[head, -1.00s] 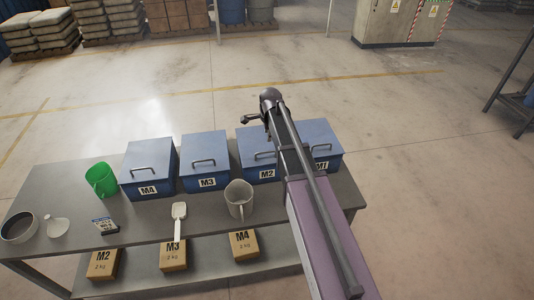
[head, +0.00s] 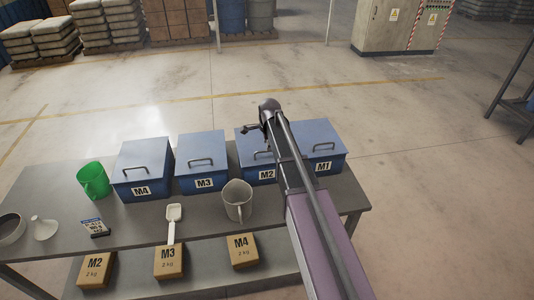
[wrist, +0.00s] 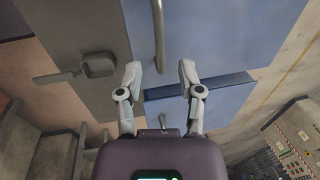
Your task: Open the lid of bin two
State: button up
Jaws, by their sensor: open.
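Bin two (head: 247,144) is the blue bin marked M2 in the head view, standing in the row on the table. Its lid looks closed. My arm crosses in front of its right side and partly hides its handle and right edge. My gripper (head: 250,129) is over the back part of bin two. In the wrist view my gripper (wrist: 160,70) has its two fingers spread, with nothing between them. A bar handle (wrist: 158,35) on a blue lid lies beyond the fingertips there; I cannot tell which bin it belongs to.
Bins M3 (head: 202,150) and M1 (head: 318,138) flank bin two, with M4 (head: 143,158) farther left. A grey jug (head: 238,201) stands in front of bin two. A white scoop (head: 173,213) and green cup (head: 94,181) are left. Boxes sit on the lower shelf (head: 205,276).

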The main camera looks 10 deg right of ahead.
jog(key=shift+w+f+b, duration=0.15)
jog(key=shift+f+b, duration=0.5)
jog(key=shift+f, duration=0.2)
jog(key=shift+w+f+b, duration=0.15)
jog(key=shift+f+b, duration=0.5)
jog(key=shift+f, duration=0.15)
jog(key=shift+c, duration=0.2)
grip_shut()
